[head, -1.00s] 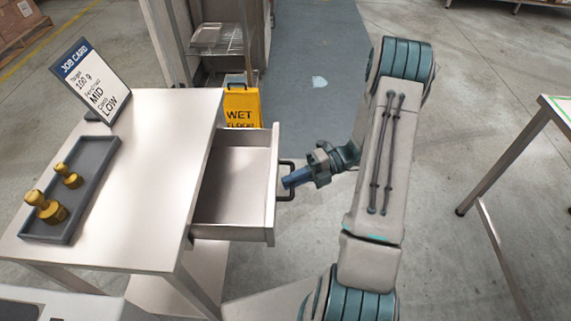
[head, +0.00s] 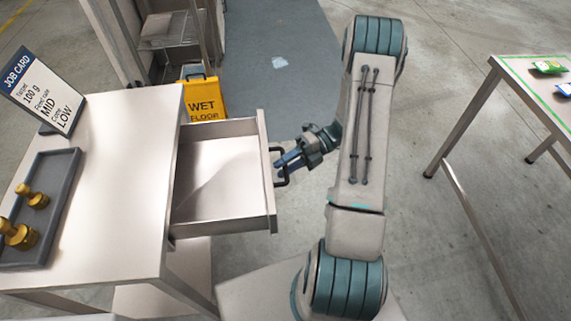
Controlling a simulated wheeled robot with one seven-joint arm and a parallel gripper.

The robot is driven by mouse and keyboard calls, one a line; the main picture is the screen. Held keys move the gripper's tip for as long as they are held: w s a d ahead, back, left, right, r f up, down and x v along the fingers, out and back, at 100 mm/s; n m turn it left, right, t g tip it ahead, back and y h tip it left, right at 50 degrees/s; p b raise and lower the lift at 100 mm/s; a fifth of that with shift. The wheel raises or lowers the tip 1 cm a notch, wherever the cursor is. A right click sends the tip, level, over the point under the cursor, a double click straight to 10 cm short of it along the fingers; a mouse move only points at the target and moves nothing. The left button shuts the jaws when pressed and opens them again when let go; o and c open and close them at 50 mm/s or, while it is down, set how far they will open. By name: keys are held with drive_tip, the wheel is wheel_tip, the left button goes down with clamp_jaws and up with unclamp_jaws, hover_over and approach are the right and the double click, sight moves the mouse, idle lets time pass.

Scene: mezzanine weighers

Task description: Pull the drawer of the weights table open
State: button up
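The weights table (head: 120,140) stands at the left with a pale metal top. Its drawer (head: 222,180) is pulled well out to the right, and its inside looks empty. A dark bar handle (head: 285,180) is on the drawer's front. My gripper (head: 281,161) is at the handle from the right, its blue fingers overlapping the upper part of the bar. The fingers appear shut on the handle, though the exact contact is small and partly hidden.
A tray (head: 62,195) with brass weights (head: 20,235) and a job card (head: 42,90) are on the table. A yellow wet-floor sign (head: 205,97) stands behind the drawer. Another table (head: 490,85) with small packets is at the right.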

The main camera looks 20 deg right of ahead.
drive_tip(key=v, duration=1.3)
drive_tip(key=shift+d+b, duration=0.3)
drive_tip(key=shift+d, duration=0.1)
drive_tip(key=shift+w+r, duration=0.1)
drive_tip(key=shift+r, duration=0.05)
drive_tip(key=s+a+r+n+g+h+p, duration=0.2)
drive_tip(key=s+a+r+n+h+p, duration=0.15)
drive_tip(key=a+r+n+h, duration=0.8)
drive_tip(key=s+a+r+n+t+h+p, duration=0.1)
drive_tip(key=s+r+n, duration=0.4)
drive_tip(key=n, duration=0.6)
drive_tip(key=s+a+r+n+t+h+p, duration=0.2)
drive_tip(key=r+n, duration=0.6)
drive_tip(key=n, duration=0.4)
drive_tip(key=s+a+t+h, duration=0.1)
drive_tip(key=s+a+t, duration=0.1)
drive_tip(key=s+t, duration=0.1)
drive_tip(key=shift+s+a+t, duration=0.15)
drive_tip(key=shift+a+t, duration=0.1)
drive_tip(key=shift+t, duration=0.55)
